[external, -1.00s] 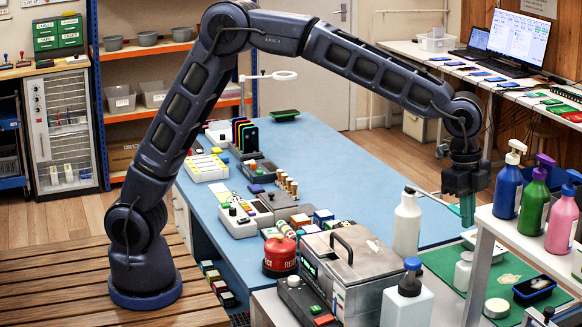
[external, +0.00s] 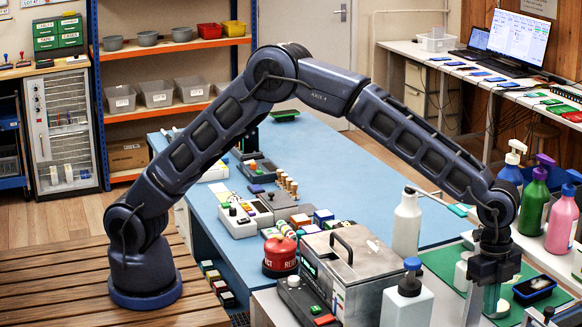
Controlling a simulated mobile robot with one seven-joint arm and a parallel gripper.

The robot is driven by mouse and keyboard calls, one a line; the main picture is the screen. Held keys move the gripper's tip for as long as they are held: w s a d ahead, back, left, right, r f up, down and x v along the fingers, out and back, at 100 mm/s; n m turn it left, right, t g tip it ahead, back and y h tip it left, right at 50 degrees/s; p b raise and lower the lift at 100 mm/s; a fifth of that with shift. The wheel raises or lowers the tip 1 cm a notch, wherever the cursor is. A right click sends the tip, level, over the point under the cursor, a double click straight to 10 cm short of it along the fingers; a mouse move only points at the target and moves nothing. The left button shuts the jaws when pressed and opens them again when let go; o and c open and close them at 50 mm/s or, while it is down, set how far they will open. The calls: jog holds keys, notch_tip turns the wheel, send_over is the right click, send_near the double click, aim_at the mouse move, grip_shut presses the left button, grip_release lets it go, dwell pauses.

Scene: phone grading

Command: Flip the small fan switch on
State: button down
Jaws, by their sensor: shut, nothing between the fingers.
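I cannot make out a small fan or its switch for certain in the external view. My gripper (external: 490,298) points down at the lower right, at the green mat on the near end of the blue bench. Its greenish fingers are together and hold nothing. A grey control box with a green and a red button (external: 308,303) lies at the bottom centre, well left of my gripper. A control box with a black knob (external: 236,221) stands farther back on the bench. Whether either belongs to a fan cannot be told.
A white spray bottle (external: 407,225), a metal lidded box (external: 350,262) and a blue-capped bottle (external: 409,300) stand left of my gripper. A dark tray (external: 535,289) is just right. The middle of the blue bench (external: 345,185) is clear.

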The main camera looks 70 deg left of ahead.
jog(key=f, duration=0.5)
jog(key=d+f, duration=0.1)
jog(key=f, duration=0.1)
jog(key=shift+f, duration=0.2)
